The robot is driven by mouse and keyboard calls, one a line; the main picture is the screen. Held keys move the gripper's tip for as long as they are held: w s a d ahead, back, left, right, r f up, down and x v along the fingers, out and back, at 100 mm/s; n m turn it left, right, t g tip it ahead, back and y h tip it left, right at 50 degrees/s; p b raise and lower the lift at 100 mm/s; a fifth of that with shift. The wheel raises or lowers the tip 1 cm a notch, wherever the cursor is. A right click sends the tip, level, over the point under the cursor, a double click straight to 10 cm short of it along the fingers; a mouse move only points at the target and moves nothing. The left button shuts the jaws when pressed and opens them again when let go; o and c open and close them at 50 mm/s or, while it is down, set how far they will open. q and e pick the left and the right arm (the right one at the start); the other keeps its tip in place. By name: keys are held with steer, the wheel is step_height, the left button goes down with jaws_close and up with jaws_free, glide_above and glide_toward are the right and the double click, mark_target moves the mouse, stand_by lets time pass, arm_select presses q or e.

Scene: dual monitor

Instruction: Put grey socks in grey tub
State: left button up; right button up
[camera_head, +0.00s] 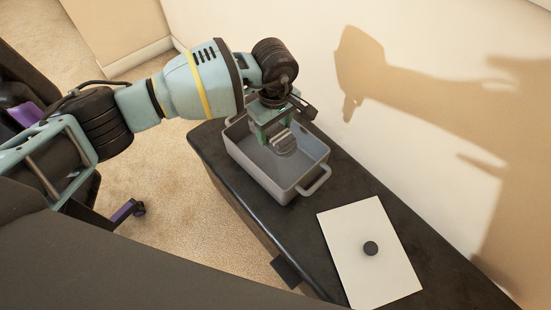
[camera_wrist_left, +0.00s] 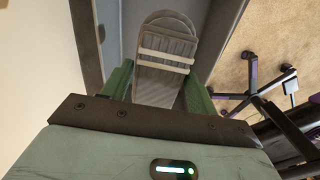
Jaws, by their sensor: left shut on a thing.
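The grey tub (camera_head: 262,178) stands on the dark tabletop, with a handle at its near end. My left gripper (camera_head: 277,138) points down into the tub's opening and is shut on the grey socks (camera_head: 285,146). The socks look like a folded grey bundle with lighter bands. In the left wrist view the socks (camera_wrist_left: 166,50) sit between the two green fingers (camera_wrist_left: 158,92), with the tub's wall (camera_wrist_left: 88,40) beside them. I cannot tell whether the socks touch the tub's floor. My right gripper is not in view.
A white sheet or panel (camera_head: 350,270) with a round dark knob (camera_head: 370,248) lies on the dark tabletop (camera_head: 400,215), to the right of the tub. A wall rises behind. A wheeled chair base (camera_wrist_left: 252,95) stands on the carpet (camera_head: 175,190).

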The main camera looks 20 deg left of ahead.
arm_select(q)
steer(key=shift+w+f, duration=0.1)
steer(key=shift+f, duration=0.1)
steer(key=b, duration=0.1)
glide_above(275, 159)
step_height(275, 159, down, 5)
steer(key=shift+f+b, duration=0.8)
steer(key=shift+f, duration=1.65)
steer(key=shift+f, duration=0.25)
steer(key=o, duration=1)
steer(key=shift+c, duration=0.2)
steer(key=shift+r, duration=0.15)
